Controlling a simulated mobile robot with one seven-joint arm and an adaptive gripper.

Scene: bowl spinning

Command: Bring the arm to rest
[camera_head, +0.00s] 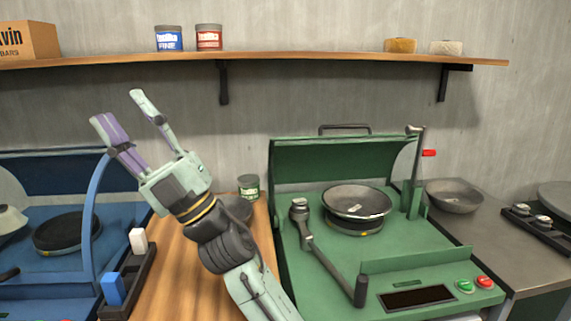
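My gripper (122,112) is raised at the left, with its fingers pointing up in front of the grey wall. The two fingers are spread apart and nothing shows between them. My arm comes up from the bottom edge, in front of the wooden counter between the blue and green machines. The gripper touches nothing that I can see.
A green machine (326,260) with a grey bowl (357,201) on its round base stands right of my arm. A blue machine (50,293) stands left. Another bowl (455,196) sits on the right counter. A wooden shelf (300,57) crosses the wall above.

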